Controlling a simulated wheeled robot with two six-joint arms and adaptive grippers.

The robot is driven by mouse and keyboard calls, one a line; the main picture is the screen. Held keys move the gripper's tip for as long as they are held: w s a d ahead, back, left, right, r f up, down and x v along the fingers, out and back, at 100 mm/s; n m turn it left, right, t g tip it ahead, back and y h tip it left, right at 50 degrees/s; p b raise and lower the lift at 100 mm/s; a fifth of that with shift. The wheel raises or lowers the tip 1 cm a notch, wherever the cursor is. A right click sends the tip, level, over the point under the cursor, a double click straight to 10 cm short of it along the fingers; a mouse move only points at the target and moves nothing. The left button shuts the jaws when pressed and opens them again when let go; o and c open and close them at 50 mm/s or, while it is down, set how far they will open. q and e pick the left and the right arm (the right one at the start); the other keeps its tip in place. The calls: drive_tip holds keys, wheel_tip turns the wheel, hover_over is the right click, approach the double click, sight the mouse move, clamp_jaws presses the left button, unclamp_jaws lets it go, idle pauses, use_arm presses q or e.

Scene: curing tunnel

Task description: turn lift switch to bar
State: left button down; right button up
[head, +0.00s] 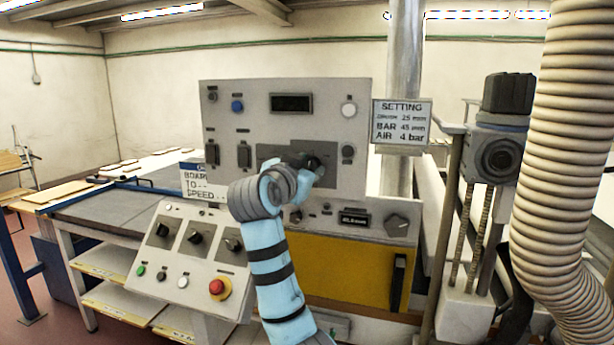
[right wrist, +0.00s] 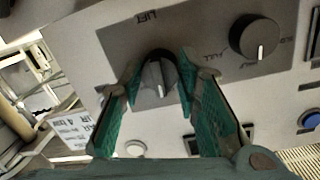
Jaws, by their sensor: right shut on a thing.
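The lift switch (right wrist: 157,72) is a dark round knob on a grey plate, with the word LIFT printed upside down above it in the right wrist view. A white pointer mark on it points down in that view, away from the word. My right gripper (right wrist: 160,82) has its green-padded fingers on either side of this knob and is shut on it. In the head view my right gripper (head: 308,166) reaches the upright panel (head: 300,95) and hides most of the knob. The switch's position labels cannot be read. My left gripper is not in view.
A second dark knob (right wrist: 255,37) sits close beside the switch. A setting sign (head: 402,122) reads BAR 45 mm. A sloped console (head: 185,262) with a red stop button (head: 219,289) stands below left. A ribbed hose (head: 570,150) hangs at the right.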

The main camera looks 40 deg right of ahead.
drive_tip(key=m+b, duration=0.2)
drive_tip(key=m, duration=0.3)
drive_tip(key=shift+s+r, duration=0.1)
drive_tip(key=shift+d+m+t+b, duration=0.1)
drive_tip(key=shift+m+t+b, duration=0.3)
drive_tip(key=shift+m+b, duration=1.15)
drive_tip(key=shift+m+p, duration=0.5)
drive_tip(key=shift+m, duration=0.15)
drive_tip(key=o, duration=1.2)
drive_tip(key=shift+c, duration=0.2)
